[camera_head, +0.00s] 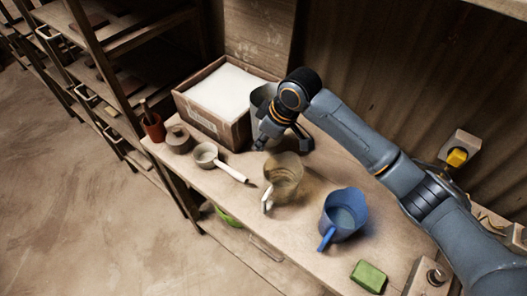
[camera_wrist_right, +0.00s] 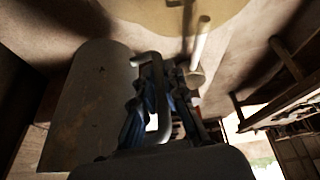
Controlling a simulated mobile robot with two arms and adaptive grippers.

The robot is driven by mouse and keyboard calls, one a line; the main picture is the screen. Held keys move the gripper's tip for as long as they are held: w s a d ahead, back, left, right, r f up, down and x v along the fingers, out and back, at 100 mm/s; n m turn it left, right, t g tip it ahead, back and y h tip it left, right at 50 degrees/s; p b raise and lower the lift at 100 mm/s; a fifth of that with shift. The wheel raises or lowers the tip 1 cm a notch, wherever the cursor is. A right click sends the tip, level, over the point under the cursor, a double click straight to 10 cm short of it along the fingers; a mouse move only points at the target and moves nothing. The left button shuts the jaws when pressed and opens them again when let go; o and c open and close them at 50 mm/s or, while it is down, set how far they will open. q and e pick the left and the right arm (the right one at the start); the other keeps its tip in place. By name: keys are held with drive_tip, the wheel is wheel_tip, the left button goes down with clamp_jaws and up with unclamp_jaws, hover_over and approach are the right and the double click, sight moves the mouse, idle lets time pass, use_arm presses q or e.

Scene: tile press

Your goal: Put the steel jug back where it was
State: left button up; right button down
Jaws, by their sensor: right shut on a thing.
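The steel jug (camera_head: 262,97) is a grey metal vessel, partly hidden behind my right gripper (camera_head: 265,138) in the head view. In the right wrist view the jug's grey body (camera_wrist_right: 82,112) fills the left side. There my right gripper (camera_wrist_right: 157,88) is shut on the jug's bent handle, with fingers on both sides of it. The jug is beside the white-filled box, at the back of the bench; I cannot tell whether its base touches the bench. My left gripper is not in view.
The box (camera_head: 180,97) stands left of the jug. A translucent beige jug (camera_head: 284,172), a blue jug (camera_head: 345,212), a small pan (camera_head: 206,154), a lidded pot (camera_head: 178,139), a red cup (camera_head: 153,127) and a green block (camera_head: 369,276) are on the bench (camera_head: 225,185).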

drive_tip(key=shift+f, duration=0.95)
wheel_tip(320, 180, down, 3)
drive_tip(key=shift+f+p, duration=0.2)
drive_tip(key=shift+p, duration=0.25)
drive_tip(key=shift+f, duration=0.35)
drive_tip(key=shift+f, duration=0.1)
drive_tip(key=c, duration=1.4)
unclamp_jaws()
drive_tip(key=shift+f, duration=0.1)
drive_tip(key=b+v, duration=0.1)
drive_tip(key=v, duration=1.1)
